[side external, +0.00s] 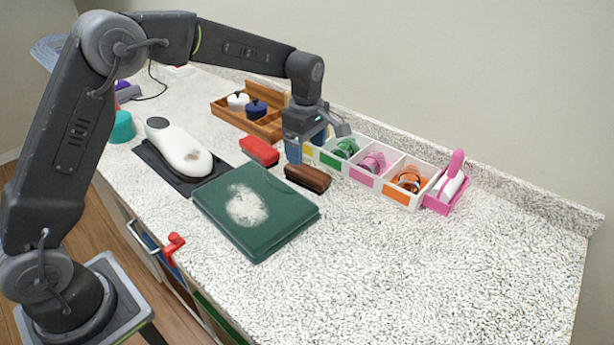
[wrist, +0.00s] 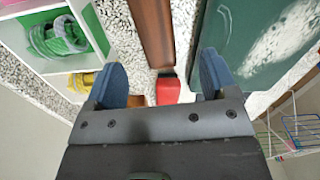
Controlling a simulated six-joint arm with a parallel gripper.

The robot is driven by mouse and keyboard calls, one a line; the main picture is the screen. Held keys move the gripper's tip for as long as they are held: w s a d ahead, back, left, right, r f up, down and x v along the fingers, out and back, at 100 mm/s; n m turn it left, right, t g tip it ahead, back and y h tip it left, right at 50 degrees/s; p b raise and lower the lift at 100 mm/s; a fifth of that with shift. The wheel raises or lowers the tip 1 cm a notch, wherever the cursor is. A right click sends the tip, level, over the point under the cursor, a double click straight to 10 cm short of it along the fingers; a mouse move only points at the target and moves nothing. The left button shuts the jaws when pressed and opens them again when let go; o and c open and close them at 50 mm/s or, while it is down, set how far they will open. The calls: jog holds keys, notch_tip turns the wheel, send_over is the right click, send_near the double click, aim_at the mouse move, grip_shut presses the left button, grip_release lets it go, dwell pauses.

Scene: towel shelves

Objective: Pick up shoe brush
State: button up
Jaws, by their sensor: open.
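The shoe brush, a brown wooden block (side external: 307,178), lies on the speckled counter right of a red block-shaped item and behind a green folded piece. In the wrist view the brown brush (wrist: 153,28) runs down from the top edge between my finger lines, with the red item (wrist: 168,88) just below its end. My gripper (side external: 302,155) is open and empty, pointing down just behind the brush in the side view. Its blue fingers also show in the wrist view (wrist: 162,72), spread apart on either side of the brush's line. I see no contact with the brush.
The dark green folded piece (side external: 285,220) with a white patch lies close by. A white divided bin (side external: 368,181) with colored rolls stands behind. A wooden tray (side external: 265,127), red item (side external: 259,150) and white shoe-like object (side external: 180,150) are left. The right counter is clear.

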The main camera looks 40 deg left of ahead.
aim_at(307, 170)
jog(key=shift+w+a+f, duration=0.1)
jog(key=shift+w+f, duration=0.05)
jog(key=shift+f, duration=1.8)
jog(key=shift+w+a+f, duration=0.1)
jog(key=shift+f, duration=1.8)
jog(key=c, duration=1)
